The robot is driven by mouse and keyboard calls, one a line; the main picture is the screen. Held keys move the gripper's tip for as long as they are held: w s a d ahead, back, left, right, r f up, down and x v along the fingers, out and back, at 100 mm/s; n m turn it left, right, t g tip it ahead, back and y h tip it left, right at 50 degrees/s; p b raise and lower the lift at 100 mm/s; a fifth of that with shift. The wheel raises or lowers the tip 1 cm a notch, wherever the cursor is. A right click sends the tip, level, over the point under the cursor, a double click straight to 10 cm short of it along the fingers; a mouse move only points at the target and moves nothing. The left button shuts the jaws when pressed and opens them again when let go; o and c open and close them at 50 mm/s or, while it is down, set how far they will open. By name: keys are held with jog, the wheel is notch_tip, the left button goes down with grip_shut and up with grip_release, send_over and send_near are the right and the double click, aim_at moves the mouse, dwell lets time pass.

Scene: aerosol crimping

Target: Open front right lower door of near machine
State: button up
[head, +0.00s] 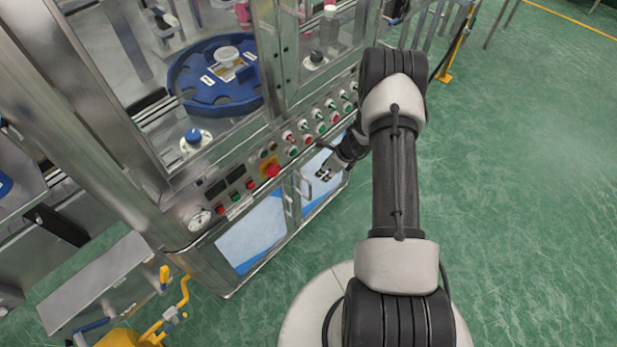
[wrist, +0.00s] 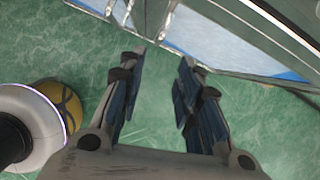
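The near machine (head: 172,212) is a metal cabinet with two lower front doors that have white and blue panels. The front right lower door (head: 318,190) is partly covered by my gripper and looks shut. Its upright bar handle (head: 305,186) is beside the meeting edge with the left lower door (head: 252,236). My gripper (head: 324,173) is in front of the right door, a little right of the handle. In the wrist view my gripper (wrist: 166,58) is open with nothing between the fingers. A door panel (wrist: 212,38) shows beyond the fingertips, apart from them.
Yellow equipment (head: 150,332) stands at the lower left. The green floor (head: 520,190) on the right is clear.

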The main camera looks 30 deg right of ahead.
jog(key=b+x, duration=0.2)
jog(key=x, duration=0.4)
jog(key=b+x, duration=0.2)
jog(key=x, duration=0.4)
jog(key=b+x, duration=0.2)
jog(key=x, duration=0.3)
jog(key=shift+s+f, duration=0.15)
jog(key=shift+f, duration=0.35)
grip_shut()
